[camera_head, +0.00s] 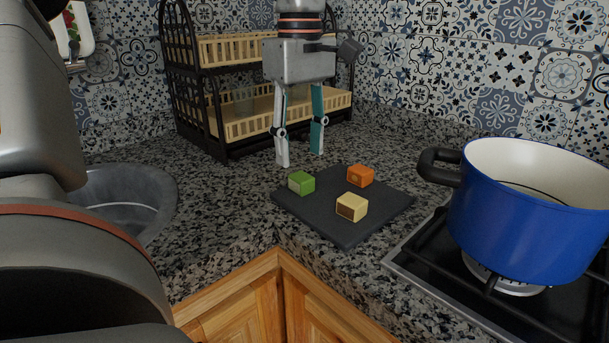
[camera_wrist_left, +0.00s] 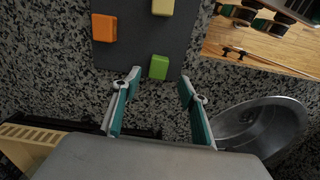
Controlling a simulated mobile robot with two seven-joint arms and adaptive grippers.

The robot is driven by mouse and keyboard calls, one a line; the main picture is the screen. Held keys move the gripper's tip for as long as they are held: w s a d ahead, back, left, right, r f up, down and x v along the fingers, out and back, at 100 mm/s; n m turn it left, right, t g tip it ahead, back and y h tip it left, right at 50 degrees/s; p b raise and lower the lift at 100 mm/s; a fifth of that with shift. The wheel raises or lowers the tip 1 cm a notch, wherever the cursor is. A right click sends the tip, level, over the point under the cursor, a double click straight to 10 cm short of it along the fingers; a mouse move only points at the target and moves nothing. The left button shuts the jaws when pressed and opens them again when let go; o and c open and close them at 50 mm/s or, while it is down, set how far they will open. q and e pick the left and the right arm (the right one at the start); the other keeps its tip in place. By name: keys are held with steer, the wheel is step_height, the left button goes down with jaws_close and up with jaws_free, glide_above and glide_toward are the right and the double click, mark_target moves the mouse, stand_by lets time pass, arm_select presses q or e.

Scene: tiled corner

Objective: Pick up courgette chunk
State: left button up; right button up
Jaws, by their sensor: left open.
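The courgette chunk is most likely the green block (camera_head: 301,183), at the left corner of a dark slate board (camera_head: 345,236) on the counter. An orange block (camera_head: 360,175) and a pale yellow block (camera_head: 352,207) sit on the same board. My left gripper (camera_head: 301,160) is open and empty, pointing down above and behind the board. In the left wrist view the green block (camera_wrist_left: 158,67) lies ahead of the open fingers (camera_wrist_left: 155,100), between their lines and apart from them. My right gripper is not in view.
A blue pot (camera_head: 530,225) stands on the hob (camera_head: 440,262) at the right. A two-tier dish rack (camera_head: 190,100) stands behind my gripper. A round metal sink (camera_head: 125,195) is at the left. Speckled counter is clear around the board.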

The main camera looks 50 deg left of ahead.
mark_target(301, 176)
arm_select(q)
steer(key=shift+w+f, duration=0.1)
steer(key=shift+f, duration=0.75)
step_height(301, 176, down, 3)
steer(key=shift+r+b, duration=0.2)
steer(key=shift+b, duration=0.5)
steer(key=shift+w+f, duration=0.1)
steer(key=shift+f, duration=0.75)
steer(key=shift+r, duration=0.2)
steer(key=c, duration=0.9)
steer(key=shift+c, duration=1.3)
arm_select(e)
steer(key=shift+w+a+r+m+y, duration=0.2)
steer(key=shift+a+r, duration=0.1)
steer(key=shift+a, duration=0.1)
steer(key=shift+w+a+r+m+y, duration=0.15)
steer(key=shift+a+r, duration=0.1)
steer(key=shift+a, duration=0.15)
